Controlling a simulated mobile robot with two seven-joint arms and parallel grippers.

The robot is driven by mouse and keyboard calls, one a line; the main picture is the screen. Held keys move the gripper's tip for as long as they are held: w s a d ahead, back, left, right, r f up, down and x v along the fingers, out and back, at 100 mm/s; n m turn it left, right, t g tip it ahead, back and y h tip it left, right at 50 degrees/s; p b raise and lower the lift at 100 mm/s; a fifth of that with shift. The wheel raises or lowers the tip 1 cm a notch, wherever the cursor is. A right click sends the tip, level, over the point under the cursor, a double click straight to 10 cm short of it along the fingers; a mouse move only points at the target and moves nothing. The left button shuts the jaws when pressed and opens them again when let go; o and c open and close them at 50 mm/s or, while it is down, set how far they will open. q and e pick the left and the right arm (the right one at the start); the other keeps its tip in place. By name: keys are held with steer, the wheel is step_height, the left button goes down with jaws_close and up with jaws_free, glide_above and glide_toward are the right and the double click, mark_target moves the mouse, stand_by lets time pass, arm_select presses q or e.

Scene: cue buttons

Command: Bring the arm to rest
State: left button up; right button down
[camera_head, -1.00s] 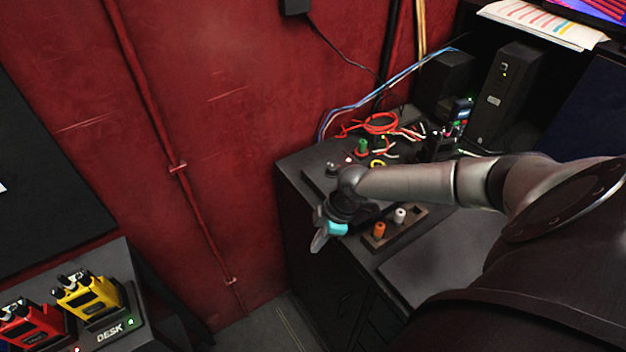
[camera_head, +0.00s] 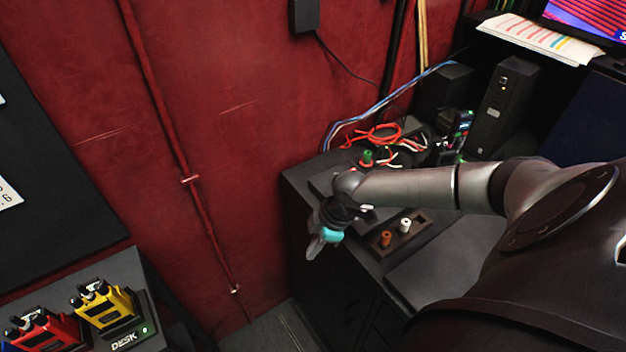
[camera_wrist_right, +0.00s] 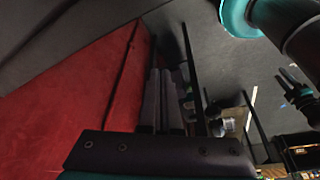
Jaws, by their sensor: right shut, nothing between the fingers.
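My right gripper (camera_head: 315,246) hangs from my right arm, which reaches in from the right of the head view. It is shut and empty. It points downward and a little left, just off the left front edge of the dark desk (camera_head: 437,272), touching nothing that I can see. Its two fingers (camera_wrist_right: 166,85) lie close together in the right wrist view, with the red wall on their left. My forearm and wrist hide part of the button panel at the back of the desk. My left gripper is not in view.
A wooden tray (camera_head: 418,237) with an orange peg (camera_head: 386,239) and a white peg (camera_head: 405,225) lies right of my gripper. A green button (camera_head: 367,157) and red cables (camera_head: 383,133) are behind my forearm. Yellow (camera_head: 105,303) and red (camera_head: 45,331) devices stand lower left.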

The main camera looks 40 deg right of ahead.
steer(key=shift+d+r, duration=1.4)
steer(key=shift+r, duration=1.65)
steer(key=s+a+m, duration=0.1)
steer(key=s+a, duration=0.2)
steer(key=a, duration=0.4)
steer(key=s+a+m+t, duration=0.1)
steer(key=s+a, duration=0.2)
steer(key=a, duration=0.3)
steer(key=s+a+m, duration=0.1)
steer(key=s+a, duration=0.3)
steer(key=a, duration=0.3)
steer(key=s+d+r+m+h, duration=0.2)
steer(key=s+d+m+h, duration=0.1)
steer(key=s+d+m, duration=0.25)
step_height(320, 180, down, 29)
steer(key=s+g+b, duration=0.1)
steer(key=s+b, duration=0.1)
steer(key=b, duration=0.4)
arm_select(q)
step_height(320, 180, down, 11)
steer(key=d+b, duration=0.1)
steer(key=b, duration=0.4)
arm_select(e)
steer(key=s+d+f+g, duration=0.1)
steer(key=s+d+f, duration=0.2)
steer(key=s+f, duration=1.1)
step_height(320, 180, down, 4)
steer(key=shift+s+d+r, duration=0.1)
steer(key=shift+s+d, duration=0.1)
steer(key=shift+s, duration=0.2)
